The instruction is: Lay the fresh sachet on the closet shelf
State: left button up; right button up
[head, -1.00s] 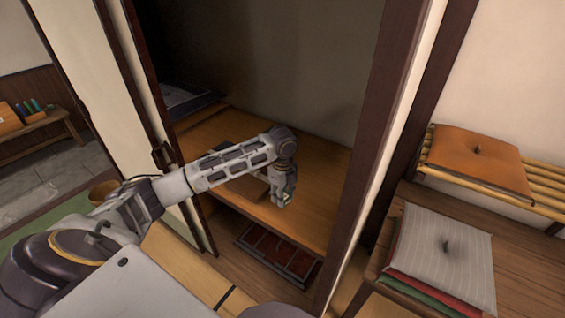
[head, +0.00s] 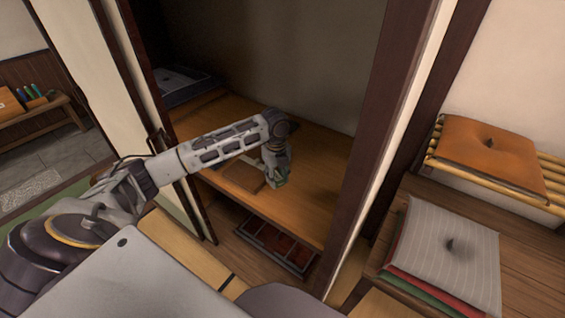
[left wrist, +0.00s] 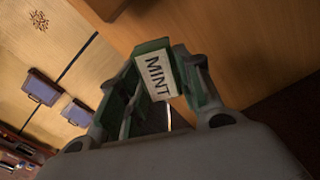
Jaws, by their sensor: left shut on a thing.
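My left gripper (head: 277,182) reaches into the open closet, over the wooden shelf (head: 312,190). In the left wrist view the gripper (left wrist: 155,95) is shut on a sachet (left wrist: 157,74) with a pale label reading MINT and green parts beside it. In the head view the sachet is mostly hidden by the fingers. I cannot tell whether it touches the shelf. The shelf also shows in the left wrist view (left wrist: 225,50). My right gripper is not in view.
A flat brown box-like thing (head: 243,178) lies on the shelf just left of the gripper. A dark folded item (head: 182,85) lies at the back left. A dark upright post (head: 372,150) bounds the closet's right side. The shelf right of the gripper is clear.

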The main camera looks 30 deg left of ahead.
pick_arm(q)
send_over(277, 200)
jog(key=shift+w+d+f, duration=0.1)
jog(key=shift+w+f, duration=0.05)
jog(key=shift+f, duration=2.9)
jog(key=shift+f, duration=1.9)
jog(key=shift+f, duration=0.1)
jog(key=o, duration=0.7)
jog(key=shift+o, duration=0.2)
notch_tip(277, 200, up, 12)
jog(key=shift+r, duration=0.15)
